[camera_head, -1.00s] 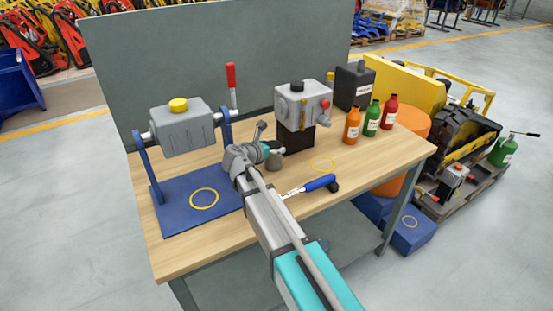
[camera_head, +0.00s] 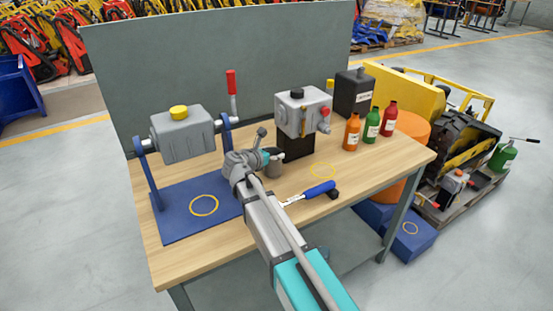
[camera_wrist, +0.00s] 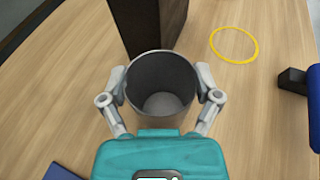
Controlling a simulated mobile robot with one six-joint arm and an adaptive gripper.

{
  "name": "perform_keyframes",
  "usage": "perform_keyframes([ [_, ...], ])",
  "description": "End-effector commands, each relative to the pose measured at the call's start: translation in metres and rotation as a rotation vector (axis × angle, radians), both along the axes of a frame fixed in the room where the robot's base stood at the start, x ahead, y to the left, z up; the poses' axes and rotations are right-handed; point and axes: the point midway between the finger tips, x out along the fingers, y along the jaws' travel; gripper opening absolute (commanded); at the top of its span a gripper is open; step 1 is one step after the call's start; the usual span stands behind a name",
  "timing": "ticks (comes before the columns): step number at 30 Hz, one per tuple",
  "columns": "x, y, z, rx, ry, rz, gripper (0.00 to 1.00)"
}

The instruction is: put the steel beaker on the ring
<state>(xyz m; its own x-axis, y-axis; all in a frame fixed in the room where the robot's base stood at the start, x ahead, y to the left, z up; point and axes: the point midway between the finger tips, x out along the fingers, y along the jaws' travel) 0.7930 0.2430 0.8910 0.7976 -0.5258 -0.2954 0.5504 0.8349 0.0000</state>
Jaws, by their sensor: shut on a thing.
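My gripper (camera_wrist: 163,90) is shut on the steel beaker (camera_wrist: 161,70), with one finger on each side of its wall. The beaker is grey, upright, open at the top and looks empty inside. In the head view it shows partly behind my gripper (camera_head: 262,158) as a small grey cup (camera_head: 273,168). I cannot tell whether its base touches the table. A yellow ring (camera_head: 322,161) is marked on the wooden table to the right of the beaker. It also shows in the wrist view (camera_wrist: 234,61), at the upper right, with nothing on it.
A dark block (camera_wrist: 148,20) under a grey machine (camera_head: 303,112) stands just behind the beaker. A blue-handled tool (camera_head: 318,189) lies in front of the ring. Several bottles (camera_head: 352,132) stand behind it. Other yellow rings mark a blue plate (camera_head: 175,222) and a blue floor box (camera_head: 405,243).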

Motion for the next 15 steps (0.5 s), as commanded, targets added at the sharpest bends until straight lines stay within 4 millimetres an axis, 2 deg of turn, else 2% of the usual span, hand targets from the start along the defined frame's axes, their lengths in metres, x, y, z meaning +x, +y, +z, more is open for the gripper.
perform_keyframes([
  [8,0.0,0.0,0.008,0.0,0.0,0.0,0.2],
  [15,0.0,0.0,0.025,0.0,0.0,0.0,0.2],
])
